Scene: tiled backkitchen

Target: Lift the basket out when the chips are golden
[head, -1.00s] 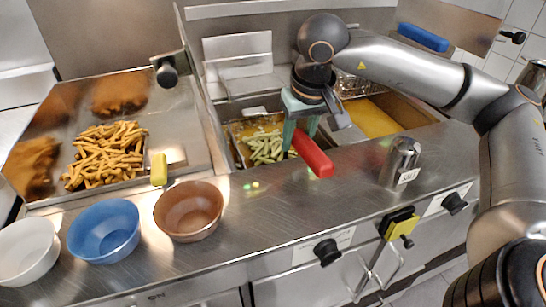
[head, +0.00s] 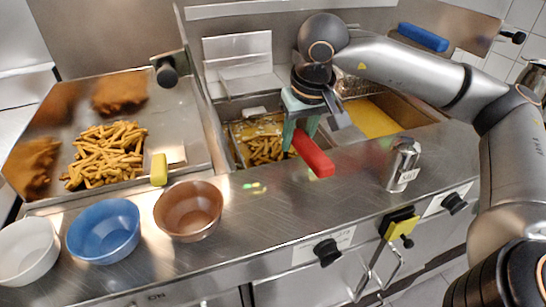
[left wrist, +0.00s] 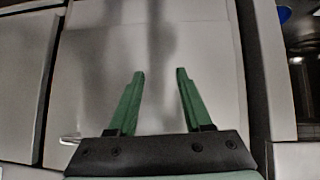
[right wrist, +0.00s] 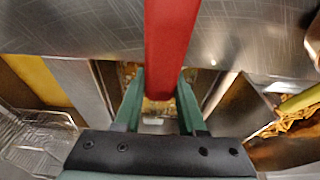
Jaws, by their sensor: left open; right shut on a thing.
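The frying basket (head: 236,143) sits down in the left fryer vat, and the chips (head: 262,150) in it look golden brown. Its red handle (head: 314,156) sticks out over the front steel edge. My right gripper (head: 303,128) is shut on this handle near the basket end. In the right wrist view the red handle (right wrist: 168,45) runs between the green fingers (right wrist: 158,88), with part of the basket hidden behind them. My left gripper (left wrist: 160,75) is open and empty in front of plain grey panels; it is outside the head view.
A steel tray (head: 190,130) with a heap of fried chips (head: 106,152) lies left of the vat. White (head: 27,250), blue (head: 104,232) and brown (head: 189,210) bowls line the front. A salt shaker (head: 403,165) stands right of the handle. An empty wire basket (right wrist: 40,140) is beside the right vat.

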